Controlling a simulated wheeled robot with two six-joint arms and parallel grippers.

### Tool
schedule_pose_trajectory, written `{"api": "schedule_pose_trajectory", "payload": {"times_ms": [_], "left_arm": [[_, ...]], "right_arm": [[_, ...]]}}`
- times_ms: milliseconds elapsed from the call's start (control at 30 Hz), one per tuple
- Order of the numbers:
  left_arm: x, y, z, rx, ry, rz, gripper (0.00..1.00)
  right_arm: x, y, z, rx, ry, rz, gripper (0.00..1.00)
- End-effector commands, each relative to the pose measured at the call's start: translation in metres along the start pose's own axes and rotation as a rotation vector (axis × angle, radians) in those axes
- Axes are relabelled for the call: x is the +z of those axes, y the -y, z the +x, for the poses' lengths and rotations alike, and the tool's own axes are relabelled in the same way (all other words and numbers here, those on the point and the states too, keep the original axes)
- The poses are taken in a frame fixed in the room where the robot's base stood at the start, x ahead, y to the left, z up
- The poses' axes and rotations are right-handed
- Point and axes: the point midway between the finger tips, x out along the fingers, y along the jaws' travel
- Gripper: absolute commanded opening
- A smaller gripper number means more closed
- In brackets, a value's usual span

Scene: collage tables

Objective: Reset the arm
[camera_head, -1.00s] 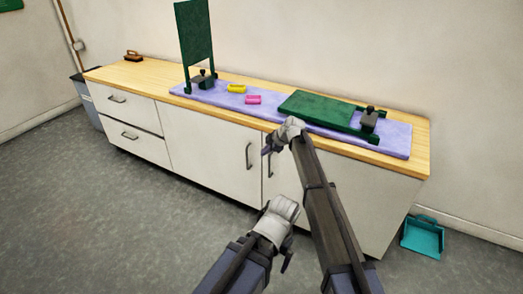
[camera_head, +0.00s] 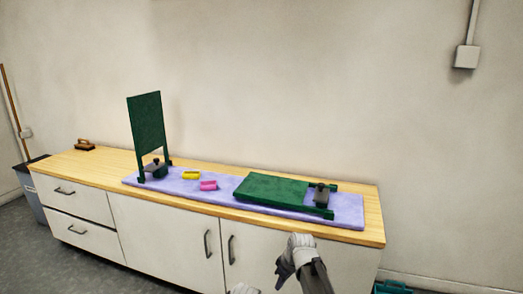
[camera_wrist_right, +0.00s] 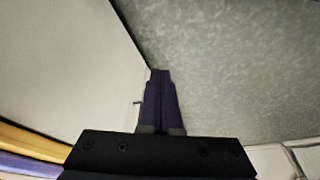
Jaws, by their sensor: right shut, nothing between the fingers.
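My right gripper (camera_head: 281,276) is in front of the cabinet's right door, below the counter's front edge. In the right wrist view its dark fingers (camera_wrist_right: 160,74) lie together, shut and empty, with the cabinet front to the left and grey floor beyond. Only a small pale piece of my left arm shows at the bottom edge of the head view; its gripper fingers are out of sight.
The wooden counter (camera_head: 374,215) carries a lilac mat (camera_head: 348,212). On it are an upright green panel (camera_head: 146,122), a flat green panel (camera_head: 270,190), a yellow block (camera_head: 191,175) and a pink block (camera_head: 208,185). A brush (camera_head: 85,145) is at the far left. A teal dustpan (camera_head: 393,287) is lower right.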

Motion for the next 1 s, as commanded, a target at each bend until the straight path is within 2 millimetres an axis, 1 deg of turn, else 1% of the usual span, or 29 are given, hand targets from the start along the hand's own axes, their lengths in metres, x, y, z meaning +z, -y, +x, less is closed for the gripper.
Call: {"api": "schedule_pose_trajectory", "payload": {"times_ms": [33, 100, 167, 200, 400, 567, 600, 633, 1000], "left_arm": [[0.0, 0.0, 0.0, 0.0, 0.0, 0.0, 1.0], [0.0, 0.0, 0.0, 0.0, 0.0, 0.0, 1.0], [0.0, 0.0, 0.0, 0.0, 0.0, 0.0, 1.0], [0.0, 0.0, 0.0, 0.0, 0.0, 0.0, 1.0], [0.0, 0.0, 0.0, 0.0, 0.0, 0.0, 1.0], [0.0, 0.0, 0.0, 0.0, 0.0, 0.0, 1.0], [0.0, 0.0, 0.0, 0.0, 0.0, 0.0, 1.0], [0.0, 0.0, 0.0, 0.0, 0.0, 0.0, 1.0], [0.0, 0.0, 0.0, 0.0, 0.0, 0.0, 1.0]], "right_arm": [[0.035, 0.011, -0.009, 0.012, 0.032, 0.097, 0.0], [0.065, 0.015, -0.016, 0.029, 0.071, 0.221, 0.0], [0.087, 0.019, -0.022, 0.044, 0.099, 0.313, 0.0], [0.102, 0.022, -0.025, 0.055, 0.115, 0.372, 0.0], [0.16, 0.037, -0.042, 0.109, 0.183, 0.618, 0.0], [0.202, 0.051, -0.054, 0.158, 0.228, 0.796, 0.0], [0.193, 0.056, -0.051, 0.154, 0.237, 0.768, 0.0], [0.189, 0.061, -0.05, 0.153, 0.244, 0.751, 0.0], [0.167, 0.124, -0.042, 0.152, 0.33, 0.565, 0.0]]}}
